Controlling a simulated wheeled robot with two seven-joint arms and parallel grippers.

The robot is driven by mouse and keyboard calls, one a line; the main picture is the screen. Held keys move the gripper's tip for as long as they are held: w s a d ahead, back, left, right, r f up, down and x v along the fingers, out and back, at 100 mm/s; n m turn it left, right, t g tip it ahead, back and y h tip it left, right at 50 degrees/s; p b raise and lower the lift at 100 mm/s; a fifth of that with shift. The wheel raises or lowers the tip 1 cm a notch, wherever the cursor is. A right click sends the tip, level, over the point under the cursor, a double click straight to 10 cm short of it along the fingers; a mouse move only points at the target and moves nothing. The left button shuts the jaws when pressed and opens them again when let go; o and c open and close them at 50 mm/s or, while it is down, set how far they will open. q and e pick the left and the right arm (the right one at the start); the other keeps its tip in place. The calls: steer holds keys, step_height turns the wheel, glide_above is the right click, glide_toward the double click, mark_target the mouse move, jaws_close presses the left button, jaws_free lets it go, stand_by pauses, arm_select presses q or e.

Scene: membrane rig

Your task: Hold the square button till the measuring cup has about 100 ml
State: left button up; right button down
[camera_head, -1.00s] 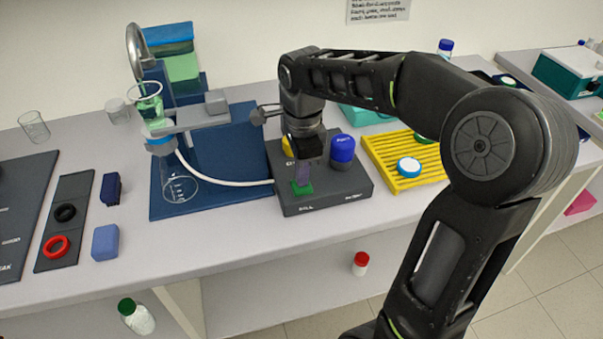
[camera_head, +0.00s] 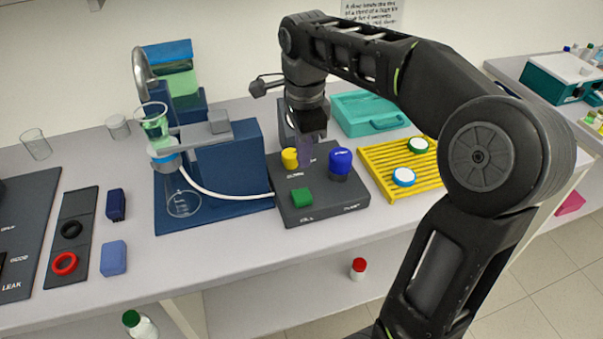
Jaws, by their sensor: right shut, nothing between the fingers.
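My right gripper (camera_head: 310,158) is shut and empty, behind and above that button, between the yellow knob (camera_head: 290,158) and the blue knob (camera_head: 340,161). A clear vessel with graduation marks (camera_head: 183,204), probably the measuring cup, stands low at the rig's front; I cannot read a liquid level in it. Above it, a clear cup (camera_head: 153,122) holds green liquid. My left gripper is not in view.
A white hose (camera_head: 215,192) runs from the rig to the control box. A yellow rack (camera_head: 378,160) with capped items stands on the right, a teal tray (camera_head: 370,113) behind it. Black and red rings (camera_head: 64,264) lie at left. The bench front is clear.

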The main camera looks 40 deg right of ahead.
step_height(320, 180, up, 4)
steer(key=p, duration=0.2)
steer(key=shift+a+r+p, duration=0.15)
steer(key=shift+p, duration=0.15)
steer(key=shift+a, duration=0.1)
